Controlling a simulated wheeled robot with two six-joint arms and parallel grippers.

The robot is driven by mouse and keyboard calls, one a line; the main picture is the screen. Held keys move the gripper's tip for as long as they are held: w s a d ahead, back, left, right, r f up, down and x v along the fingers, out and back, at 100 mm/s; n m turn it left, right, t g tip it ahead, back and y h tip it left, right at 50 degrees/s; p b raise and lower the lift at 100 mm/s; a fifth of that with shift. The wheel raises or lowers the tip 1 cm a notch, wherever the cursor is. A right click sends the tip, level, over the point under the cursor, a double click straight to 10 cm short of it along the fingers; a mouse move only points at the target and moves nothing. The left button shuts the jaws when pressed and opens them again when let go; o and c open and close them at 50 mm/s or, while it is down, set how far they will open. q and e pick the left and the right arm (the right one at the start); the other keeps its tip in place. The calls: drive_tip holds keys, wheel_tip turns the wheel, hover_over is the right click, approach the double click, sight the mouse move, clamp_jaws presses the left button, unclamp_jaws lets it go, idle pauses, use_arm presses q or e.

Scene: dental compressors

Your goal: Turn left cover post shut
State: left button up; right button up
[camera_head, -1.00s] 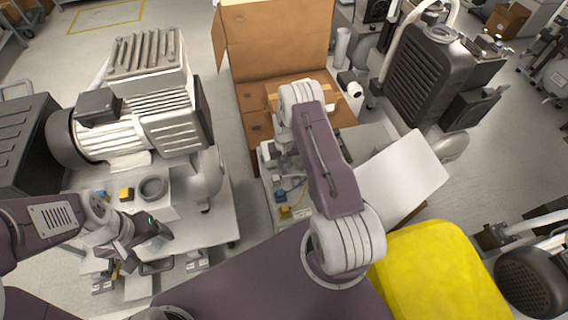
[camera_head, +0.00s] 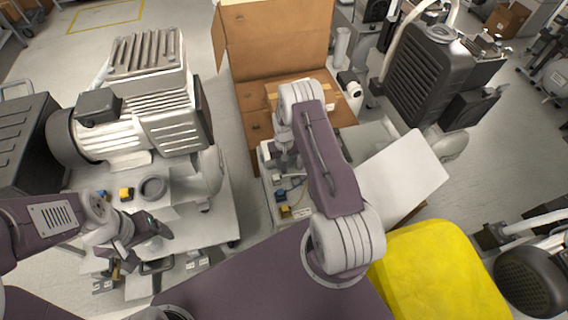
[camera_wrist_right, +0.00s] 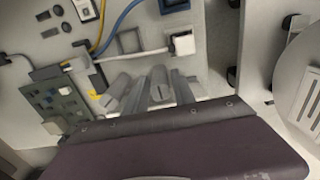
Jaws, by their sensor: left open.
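My left gripper (camera_head: 154,228) is over the front part of the white workbench at the lower left of the head view. It is open, with nothing clearly seen between its fingers. I cannot pick out the left cover post for certain; small parts below and beside this gripper are partly hidden by it. My right gripper reaches down at an open unit with wires in the middle of the head view, mostly hidden by its own arm. In the right wrist view its fingers (camera_wrist_right: 150,90) are in front of a panel with blue and yellow cables; their opening is unclear.
A dark ring (camera_head: 153,187) and a yellow-and-black part (camera_head: 126,194) are behind the left gripper. A large white compressor (camera_head: 150,115) stands behind them. An open cardboard box (camera_head: 275,45) is at the back. A yellow cover (camera_head: 435,275) is at lower right.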

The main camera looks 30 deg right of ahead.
wheel_tip(320, 180, up, 9)
drive_tip(key=p, duration=0.3)
drive_tip(key=shift+f, duration=0.15)
